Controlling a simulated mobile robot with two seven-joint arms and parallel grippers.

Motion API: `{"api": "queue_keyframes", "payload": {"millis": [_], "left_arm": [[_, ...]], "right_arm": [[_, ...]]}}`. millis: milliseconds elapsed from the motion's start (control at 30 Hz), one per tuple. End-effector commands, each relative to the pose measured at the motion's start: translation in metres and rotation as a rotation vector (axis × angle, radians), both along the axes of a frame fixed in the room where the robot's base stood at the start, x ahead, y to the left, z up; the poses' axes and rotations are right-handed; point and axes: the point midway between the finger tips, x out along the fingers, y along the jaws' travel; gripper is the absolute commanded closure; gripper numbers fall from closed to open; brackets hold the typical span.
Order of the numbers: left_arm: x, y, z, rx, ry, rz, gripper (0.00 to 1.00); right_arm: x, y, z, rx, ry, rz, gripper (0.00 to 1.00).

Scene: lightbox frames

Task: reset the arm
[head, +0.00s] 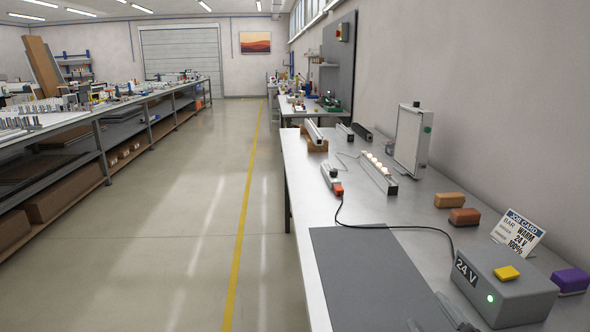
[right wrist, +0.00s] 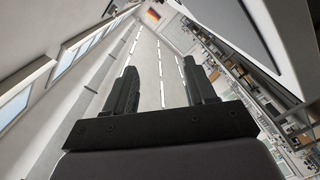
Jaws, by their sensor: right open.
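My right gripper (head: 432,312) shows only as finger ends at the bottom edge of the head view, over the near part of the bench by the dark grey mat (head: 365,270). In the right wrist view its two black fingers (right wrist: 160,85) stand well apart with nothing between them. The ceiling lies beyond them. The rest of my right arm is out of the head view. My left gripper is in neither view.
The bench (head: 310,195) carries a grey 24 V box (head: 505,290), a job card (head: 518,232), a purple block (head: 570,280), brown blocks (head: 449,200), a lit lamp bar (head: 378,174), an upright white panel (head: 411,140) and a black cable (head: 395,226). The aisle floor (head: 190,220) is clear.

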Motion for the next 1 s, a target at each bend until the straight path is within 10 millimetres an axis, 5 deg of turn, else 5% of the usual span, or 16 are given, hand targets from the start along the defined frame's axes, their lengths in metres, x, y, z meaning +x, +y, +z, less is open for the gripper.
{"api": "queue_keyframes", "payload": {"millis": [333,500,733,1000], "left_arm": [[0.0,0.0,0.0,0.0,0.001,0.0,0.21],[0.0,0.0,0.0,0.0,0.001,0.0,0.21],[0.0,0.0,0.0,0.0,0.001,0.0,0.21],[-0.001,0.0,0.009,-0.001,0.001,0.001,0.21]], "right_arm": [[-0.099,-0.027,-0.129,0.39,0.658,-0.301,0.45],[-0.156,-0.027,-0.164,0.504,0.907,-0.417,0.45],[-0.224,-0.02,-0.187,0.605,1.177,-0.543,0.45],[-0.201,-0.014,-0.203,0.642,1.083,-0.478,0.45]]}}
